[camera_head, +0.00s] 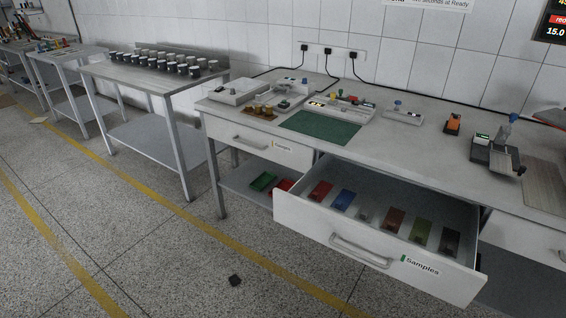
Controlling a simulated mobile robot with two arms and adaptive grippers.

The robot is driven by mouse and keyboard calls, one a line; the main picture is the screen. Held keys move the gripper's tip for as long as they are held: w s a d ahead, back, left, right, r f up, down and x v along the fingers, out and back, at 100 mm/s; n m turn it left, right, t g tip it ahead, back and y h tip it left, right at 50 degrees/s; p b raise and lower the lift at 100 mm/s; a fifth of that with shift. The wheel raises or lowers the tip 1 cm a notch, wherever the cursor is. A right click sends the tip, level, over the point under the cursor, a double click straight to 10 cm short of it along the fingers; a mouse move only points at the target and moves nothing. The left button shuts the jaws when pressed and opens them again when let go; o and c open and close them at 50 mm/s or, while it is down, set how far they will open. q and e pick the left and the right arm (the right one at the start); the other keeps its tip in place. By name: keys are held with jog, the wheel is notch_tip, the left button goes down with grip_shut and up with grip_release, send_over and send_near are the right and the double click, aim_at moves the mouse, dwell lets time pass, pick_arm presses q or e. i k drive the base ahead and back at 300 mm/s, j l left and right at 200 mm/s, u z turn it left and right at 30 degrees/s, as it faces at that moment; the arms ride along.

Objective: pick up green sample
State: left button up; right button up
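A drawer (345,238) labelled "Samples" is pulled open below the right workbench. Several flat coloured samples lie in a row inside it. The green sample (421,232) lies in the right part of the row, between a brown sample (394,220) and a dark sample (450,241). A red sample (321,191), a blue sample (343,200) and a grey one (367,210) lie to the left. Neither of my grippers shows in this view.
The workbench (400,150) carries a green mat (320,128), small devices and an orange item (453,124). A closed drawer (262,143) is to the left. Green and red items (263,181) lie on the shelf below. A side table (150,77) holds several dark cups. Floor in front is mostly clear.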

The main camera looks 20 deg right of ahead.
aim_at(420, 232)
jog(key=z, duration=1.25)
